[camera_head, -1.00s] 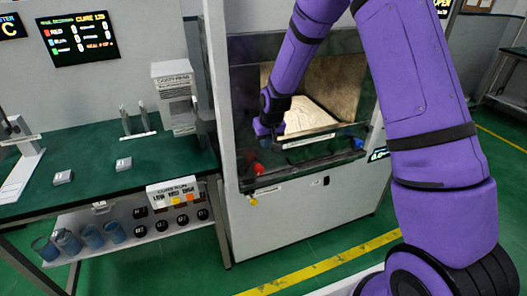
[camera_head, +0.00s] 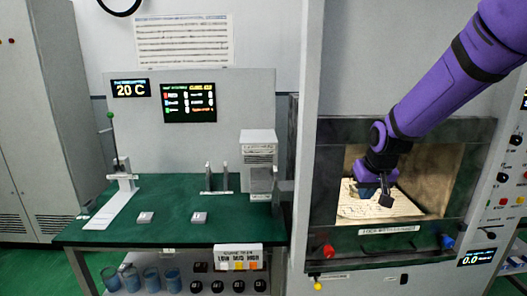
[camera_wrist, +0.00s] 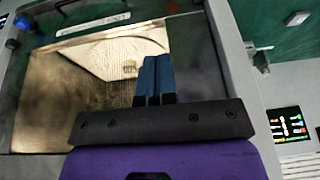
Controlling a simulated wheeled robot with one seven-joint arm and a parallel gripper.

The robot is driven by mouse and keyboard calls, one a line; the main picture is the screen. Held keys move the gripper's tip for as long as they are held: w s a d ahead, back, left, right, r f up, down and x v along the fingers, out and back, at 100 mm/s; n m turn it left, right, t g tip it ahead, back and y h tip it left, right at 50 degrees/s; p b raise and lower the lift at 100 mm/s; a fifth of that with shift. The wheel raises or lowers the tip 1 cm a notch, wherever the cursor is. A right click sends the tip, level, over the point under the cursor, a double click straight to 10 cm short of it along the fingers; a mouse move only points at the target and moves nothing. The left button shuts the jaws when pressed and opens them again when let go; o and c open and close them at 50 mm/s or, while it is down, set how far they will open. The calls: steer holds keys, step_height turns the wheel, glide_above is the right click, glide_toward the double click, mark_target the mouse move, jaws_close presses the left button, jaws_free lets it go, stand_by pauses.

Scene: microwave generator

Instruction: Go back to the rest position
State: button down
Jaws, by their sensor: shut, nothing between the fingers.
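My gripper (camera_head: 371,192) is in front of the open chamber (camera_head: 432,180) of the large grey machine, at the end of my purple arm. In the wrist view its two blue fingers (camera_wrist: 155,78) are pressed together with nothing between them. The chamber is lit inside and has a pale floor plate (camera_head: 400,208); it also shows in the wrist view (camera_wrist: 90,75). No object is held.
A green-topped bench (camera_head: 170,222) stands left, with a grey instrument (camera_head: 258,150), two small blocks and a slider stand (camera_head: 110,205). Blue cups (camera_head: 150,278) sit on its lower shelf. Red (camera_head: 328,251) and blue (camera_head: 447,241) knobs stick out below the opening.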

steer(key=s+d+r, duration=0.2)
steer(key=s+r, duration=0.9)
steer(key=s, duration=0.3)
steer(key=s+d+r+t, duration=0.1)
steer(key=s+r, duration=0.2)
steer(key=s, duration=1.3)
steer(key=shift+d+r, duration=0.15)
